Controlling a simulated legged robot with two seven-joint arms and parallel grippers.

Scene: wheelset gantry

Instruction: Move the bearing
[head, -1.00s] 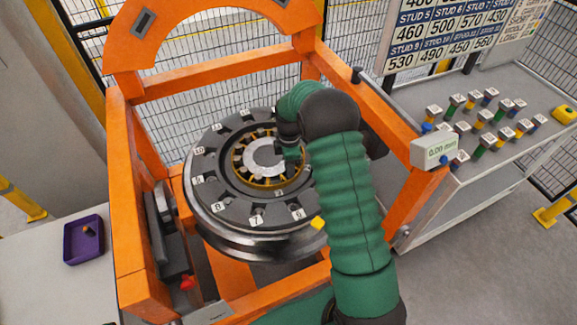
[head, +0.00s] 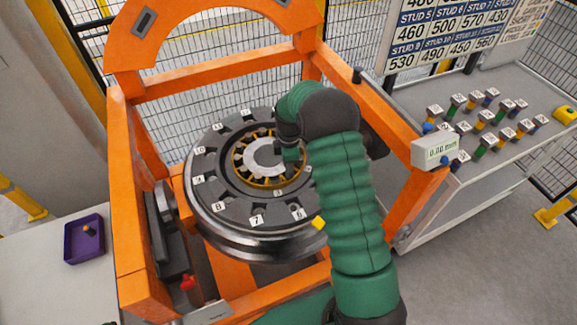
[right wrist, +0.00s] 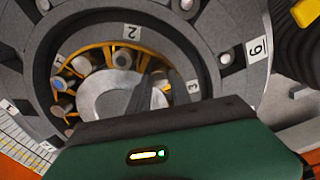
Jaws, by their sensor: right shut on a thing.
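The bearing (head: 264,174) has a yellow cage with rollers around a pale grey centre. It sits in the middle of the dark wheel (head: 235,220), whose face carries number tags. In the right wrist view the bearing (right wrist: 67,82) shows rollers in the yellow cage, with tags 2 and 3 on the ring around it. My right gripper (head: 290,156) reaches down to the bearing's right side and is shut on it. The fingertips (right wrist: 160,85) are dark and partly hidden by the gripper body. My left gripper is not in view.
An orange gantry frame (head: 128,190) surrounds the wheel. A grey readout box (head: 437,151) showing 0.00 mm sits on its right post. A side table at right holds several tagged studs (head: 483,118). A purple tray (head: 84,254) with a small part stands at left.

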